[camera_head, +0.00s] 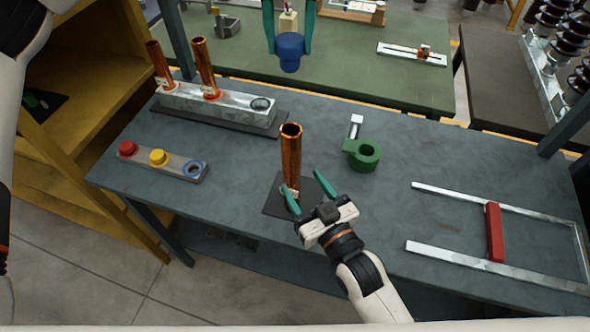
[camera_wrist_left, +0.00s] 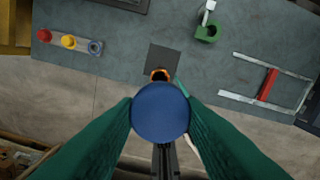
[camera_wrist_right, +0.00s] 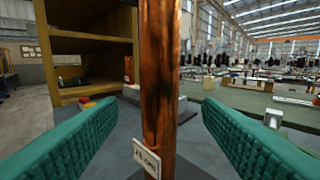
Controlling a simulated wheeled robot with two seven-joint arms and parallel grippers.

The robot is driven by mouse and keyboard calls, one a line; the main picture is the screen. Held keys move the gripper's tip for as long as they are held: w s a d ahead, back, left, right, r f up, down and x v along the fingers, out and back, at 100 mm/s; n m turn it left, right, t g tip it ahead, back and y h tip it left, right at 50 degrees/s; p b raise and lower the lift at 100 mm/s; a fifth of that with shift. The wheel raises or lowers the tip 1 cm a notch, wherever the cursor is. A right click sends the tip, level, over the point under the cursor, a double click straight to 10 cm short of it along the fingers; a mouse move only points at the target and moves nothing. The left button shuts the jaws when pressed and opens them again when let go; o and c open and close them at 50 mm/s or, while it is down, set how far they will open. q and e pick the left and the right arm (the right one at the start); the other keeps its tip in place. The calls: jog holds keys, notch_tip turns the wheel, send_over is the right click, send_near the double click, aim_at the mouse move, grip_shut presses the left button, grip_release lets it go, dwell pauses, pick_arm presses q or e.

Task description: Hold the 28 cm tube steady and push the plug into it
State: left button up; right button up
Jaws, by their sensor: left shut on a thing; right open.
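The copper tube (camera_head: 291,155) with a white tag stands upright on a dark square mat (camera_head: 272,204) near the table's front edge. In the right wrist view the tube (camera_wrist_right: 160,80) rises between the fingers, its tag seeming to read 28 cm. My right gripper (camera_head: 307,186) is open at the tube's lower part; one finger is on each side, with gaps visible in the wrist view. My left gripper (camera_head: 289,42) is shut on the blue plug (camera_head: 290,58), held high above the table. In the left wrist view the plug (camera_wrist_left: 160,112) partly hides the tube's top (camera_wrist_left: 160,74).
A metal block (camera_head: 235,108) at the back left holds two copper tubes (camera_head: 205,68). A rack (camera_head: 180,167) carries a red plug, a yellow plug and an empty blue ring. A green ring holder (camera_head: 362,155) stands right of the tube. A metal frame with a red bar (camera_head: 494,232) lies at right.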

aim_at(296, 175)
jog(key=x, duration=0.6)
jog(key=shift+s, duration=0.1)
jog(key=shift+c, duration=0.2)
grip_shut()
pick_arm(q)
notch_tip(296, 175, down, 6)
jog(key=shift+r, duration=0.2)
